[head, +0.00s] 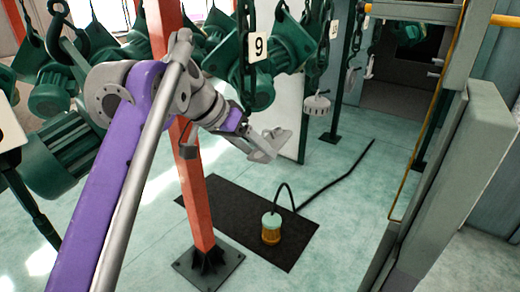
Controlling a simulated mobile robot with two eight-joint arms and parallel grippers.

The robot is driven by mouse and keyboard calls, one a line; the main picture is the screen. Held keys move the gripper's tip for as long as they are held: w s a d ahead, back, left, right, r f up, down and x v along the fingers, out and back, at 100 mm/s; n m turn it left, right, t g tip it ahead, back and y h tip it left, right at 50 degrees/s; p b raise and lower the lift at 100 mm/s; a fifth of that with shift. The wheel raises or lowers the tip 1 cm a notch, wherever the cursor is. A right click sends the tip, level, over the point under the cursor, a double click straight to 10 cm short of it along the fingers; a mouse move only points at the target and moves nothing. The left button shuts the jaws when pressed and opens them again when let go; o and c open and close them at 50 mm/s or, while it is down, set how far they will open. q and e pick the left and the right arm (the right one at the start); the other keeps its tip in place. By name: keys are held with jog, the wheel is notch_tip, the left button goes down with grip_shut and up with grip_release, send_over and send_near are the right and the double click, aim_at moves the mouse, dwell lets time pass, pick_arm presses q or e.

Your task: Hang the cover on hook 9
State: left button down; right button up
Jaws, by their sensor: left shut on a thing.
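The number plate 9 (259,47) is white and hangs beside a dark chain (245,80) at the upper middle. The hook at this place is not clear against the dark green hoist behind it. My left gripper (263,148) is below and slightly right of the plate, at the end of my purple arm. It is shut on a pale grey thing of which little shows; I cannot tell its shape, nor whether it is the cover. A pale grey round part with holes (318,103) hangs from another chain to the right. My right gripper is not in view.
An orange-red post (197,200) stands close to my left arm. Green hoists (65,150) hang at left and along the top. A grey panel (445,190) blocks the right. Pale floor (345,200) between is free.

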pick_arm(q)
jog(key=shift+w+a+f, duration=0.25)
jog(key=shift+w+a, duration=0.15)
jog(key=shift+a, duration=0.1)
jog(key=shift+w+a+f+b, duration=0.3)
jog(key=shift+a+b, duration=0.05)
jog(key=shift+a, duration=0.1)
jog(key=shift+w+a+f+t+y, duration=0.35)
jog(key=shift+w+a+t+y, duration=0.2)
jog(key=shift+a+y, duration=0.3)
jog(key=shift+w, duration=0.1)
jog(key=shift+a+p, duration=0.15)
jog(key=shift+p, duration=0.25)
jog(key=shift+f, duration=0.4)
grip_release()
